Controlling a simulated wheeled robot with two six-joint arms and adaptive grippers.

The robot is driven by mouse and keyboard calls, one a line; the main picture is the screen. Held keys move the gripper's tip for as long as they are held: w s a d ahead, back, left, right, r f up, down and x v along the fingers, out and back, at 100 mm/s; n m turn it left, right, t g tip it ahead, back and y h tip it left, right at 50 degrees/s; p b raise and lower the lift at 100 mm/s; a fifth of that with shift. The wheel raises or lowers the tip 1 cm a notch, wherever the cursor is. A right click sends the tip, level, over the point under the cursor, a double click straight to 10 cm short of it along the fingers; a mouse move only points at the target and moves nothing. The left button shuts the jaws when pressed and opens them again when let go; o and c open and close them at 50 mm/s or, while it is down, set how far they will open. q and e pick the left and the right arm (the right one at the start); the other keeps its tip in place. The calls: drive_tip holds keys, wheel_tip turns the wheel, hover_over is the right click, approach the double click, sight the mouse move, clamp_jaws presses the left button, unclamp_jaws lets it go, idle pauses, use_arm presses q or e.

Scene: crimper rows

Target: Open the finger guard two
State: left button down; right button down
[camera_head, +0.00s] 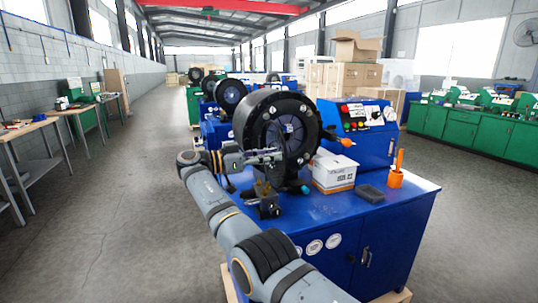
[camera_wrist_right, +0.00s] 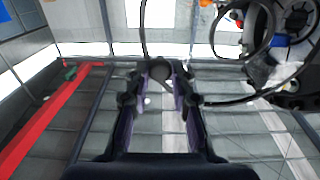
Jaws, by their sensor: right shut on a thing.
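The crimper in front of me has a large black ring-shaped head (camera_head: 250,120) on a blue cabinet. A dark round guard (camera_head: 298,135) stands at the front of this head; I cannot tell how far it is swung open. My right gripper (camera_head: 280,155) reaches from the left side to the front of the guard, its fingers level. In the right wrist view the two fingers (camera_wrist_right: 160,78) close around a small dark round knob (camera_wrist_right: 158,68), which appears to be the guard's handle. My left gripper is not in view.
A control panel (camera_head: 366,115), white box (camera_head: 334,169), dark tray (camera_head: 370,193) and orange cup (camera_head: 396,179) are to the right on the blue cabinet (camera_head: 395,225). A dark fitting (camera_head: 268,205) stands below the gripper. More crimpers recede behind; the left floor (camera_head: 110,220) is clear.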

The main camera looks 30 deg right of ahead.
drive_tip(key=shift+a+f, duration=0.1)
drive_tip(key=shift+f, duration=0.2)
drive_tip(key=c, duration=1.2)
unclamp_jaws()
drive_tip(key=shift+o, duration=0.3)
drive_tip(key=shift+r, duration=0.1)
